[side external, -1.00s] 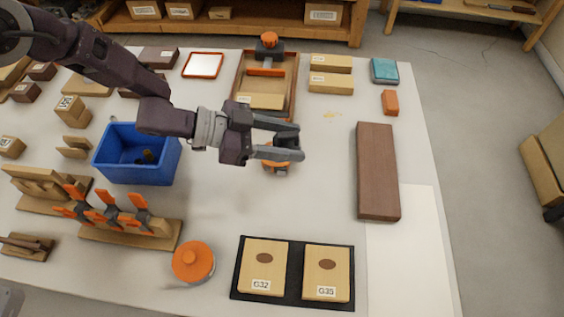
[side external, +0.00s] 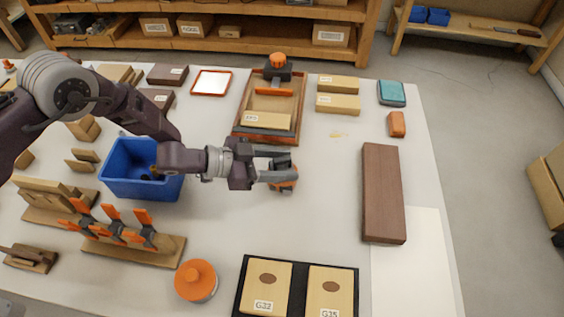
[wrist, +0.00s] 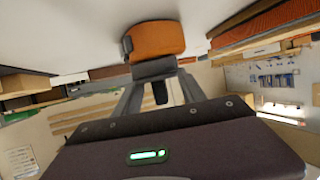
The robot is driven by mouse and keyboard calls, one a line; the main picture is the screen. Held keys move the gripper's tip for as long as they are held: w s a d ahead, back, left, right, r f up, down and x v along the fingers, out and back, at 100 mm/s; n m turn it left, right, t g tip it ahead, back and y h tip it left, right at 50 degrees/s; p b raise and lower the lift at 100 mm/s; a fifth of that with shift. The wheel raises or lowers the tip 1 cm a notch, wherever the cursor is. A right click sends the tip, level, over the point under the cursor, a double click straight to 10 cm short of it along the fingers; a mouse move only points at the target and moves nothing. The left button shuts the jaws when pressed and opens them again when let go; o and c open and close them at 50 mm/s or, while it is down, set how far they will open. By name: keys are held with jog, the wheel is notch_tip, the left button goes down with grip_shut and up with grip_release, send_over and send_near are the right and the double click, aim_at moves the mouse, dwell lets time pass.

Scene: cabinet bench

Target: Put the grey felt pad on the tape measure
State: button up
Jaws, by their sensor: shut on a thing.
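The tape measure (side external: 288,182), orange with dark grey parts, lies on the white bench right of the blue bin. In the wrist view its orange body (wrist: 155,40) shows just beyond my fingertips. My gripper (side external: 284,163) is low at the tape measure and partly covers it in the side view. In the wrist view my gripper (wrist: 158,84) is shut on a flat grey piece, seemingly the grey felt pad (wrist: 154,68). The pad is right against or just above the tape measure; I cannot tell whether they touch.
The blue bin (side external: 112,181) stands left, under my forearm. Behind is a wooden tray (side external: 240,134) with an orange-handled tool. A long brown block (side external: 383,192) lies right. An orange-lidded jar (side external: 196,280) and a black mat (side external: 297,296) with wooden blocks are in front. Bench between is clear.

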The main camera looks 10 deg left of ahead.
aim_at(273, 164)
jog(key=o, duration=1.3)
jog(key=shift+f, duration=0.15)
jog(key=shift+o, duration=0.2)
jog(key=shift+a+r, duration=0.25)
jog(key=v, duration=0.3)
jog(key=shift+s+a+r, duration=0.15)
jog(key=shift+a+r, duration=0.05)
jog(key=shift+a, duration=0.1)
notch_tip(273, 164, up, 7)
jog(key=shift+s+a+r, duration=0.15)
jog(key=shift+s+a, duration=0.05)
jog(key=shift+a, duration=0.05)
